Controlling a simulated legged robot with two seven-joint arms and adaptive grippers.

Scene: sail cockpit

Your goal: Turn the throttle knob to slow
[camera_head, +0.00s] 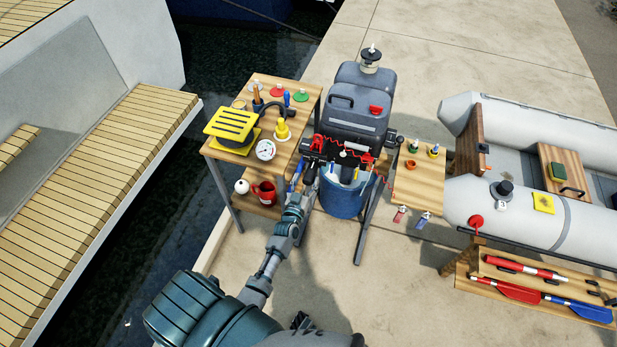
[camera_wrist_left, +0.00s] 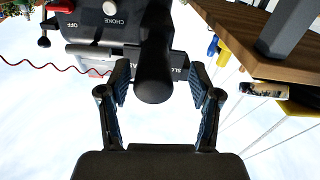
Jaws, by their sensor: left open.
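The black round-ended throttle knob (camera_wrist_left: 153,75) juts toward the camera at the top centre of the left wrist view. My left gripper (camera_wrist_left: 159,72) is open, with one finger on each side of the knob. Gaps show between the fingers and the knob. A panel behind the knob bears partly covered lettering, "SLO" (camera_wrist_left: 180,68); the rest is hidden. In the head view my left gripper (camera_head: 311,174) is at the front of the outboard motor (camera_head: 358,113), where the knob is too small to make out. I do not make out my right gripper.
A choke knob (camera_wrist_left: 110,9) and a red off switch (camera_wrist_left: 61,6) with a coiled red cord (camera_wrist_left: 62,69) sit close by. A blue bucket (camera_head: 341,198) stands under the motor. Wooden tables flank it; the left one holds a yellow item (camera_head: 232,124) and a gauge (camera_head: 265,150).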

